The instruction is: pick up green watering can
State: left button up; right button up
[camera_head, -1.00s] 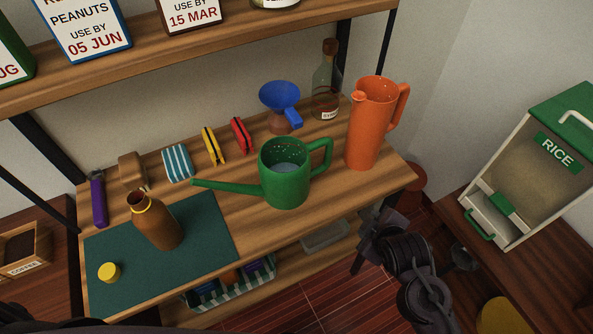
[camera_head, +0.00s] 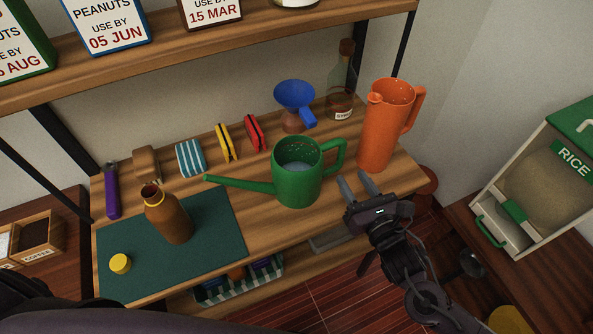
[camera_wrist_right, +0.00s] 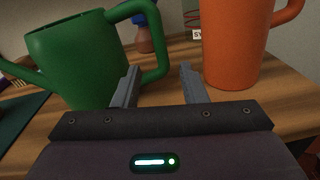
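The green watering can (camera_head: 297,184) stands upright on the wooden shelf, its spout to the left and its handle to the right. It also shows in the right wrist view (camera_wrist_right: 80,62), with the handle arching just beyond my gripper. My right gripper (camera_head: 356,184) is open and empty, in front of and to the right of the can. In the wrist view its two fingers (camera_wrist_right: 158,82) are spread apart; the left finger appears close to the handle, and I cannot tell whether they touch. My left gripper is not in view.
An orange pitcher (camera_head: 385,132) stands close to the right of the can. A blue funnel (camera_head: 294,95) and glass bottle (camera_head: 341,90) stand behind. A brown bottle (camera_head: 170,217) stands on the green mat (camera_head: 215,251) at left. An upper shelf (camera_head: 230,42) runs above.

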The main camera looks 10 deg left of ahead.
aim_at(342, 160)
jog(key=shift+n, duration=0.7)
jog(key=shift+w+a+r, duration=0.1)
jog(key=shift+w, duration=0.1)
jog(key=p+x, duration=0.2)
jog(key=x, duration=0.4)
jog(key=shift+w, duration=0.2)
jog(key=shift+w+a, duration=0.3)
jog(key=shift+w, duration=0.1)
grip_shut()
